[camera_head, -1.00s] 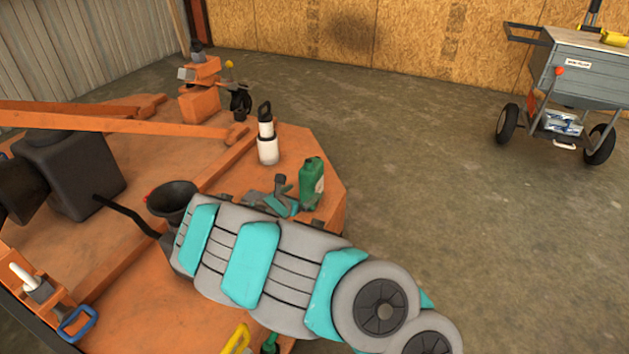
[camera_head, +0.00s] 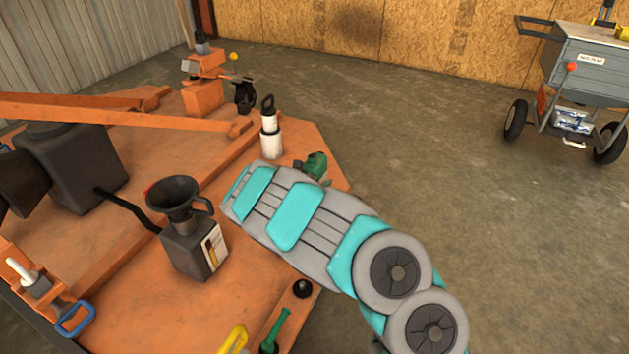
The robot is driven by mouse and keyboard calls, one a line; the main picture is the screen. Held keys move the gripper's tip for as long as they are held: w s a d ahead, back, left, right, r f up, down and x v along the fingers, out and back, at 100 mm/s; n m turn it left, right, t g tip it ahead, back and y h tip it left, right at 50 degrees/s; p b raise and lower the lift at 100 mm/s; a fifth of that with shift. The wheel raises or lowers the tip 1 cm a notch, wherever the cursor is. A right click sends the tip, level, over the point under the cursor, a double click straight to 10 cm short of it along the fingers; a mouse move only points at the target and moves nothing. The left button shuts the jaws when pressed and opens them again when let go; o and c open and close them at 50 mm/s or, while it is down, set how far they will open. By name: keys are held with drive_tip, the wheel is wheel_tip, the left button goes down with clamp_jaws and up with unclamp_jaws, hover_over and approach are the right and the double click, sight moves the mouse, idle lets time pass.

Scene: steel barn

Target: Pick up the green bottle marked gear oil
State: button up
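A green bottle (camera_head: 316,164) shows at the right side of the orange deck (camera_head: 245,290), just past my arm. Only its upper part shows; my arm hides the rest, and no label can be read. My gripper is almost wholly hidden behind my arm. A small dark piece (camera_head: 298,164) touching the bottle's left side in the picture may be part of it. I cannot tell whether the fingers are open or closed on the bottle.
A white lantern-like canister (camera_head: 270,140) stands behind the bottle. A dark jug (camera_head: 195,250) with a black funnel (camera_head: 173,195) stands left of my arm. A green-handled tool (camera_head: 275,328) lies at the front. A grey cart (camera_head: 590,70) is at the far right; the floor between is clear.

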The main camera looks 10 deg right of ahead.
drive_tip(key=shift+c, duration=0.2)
clamp_jaws()
idle(0.6)
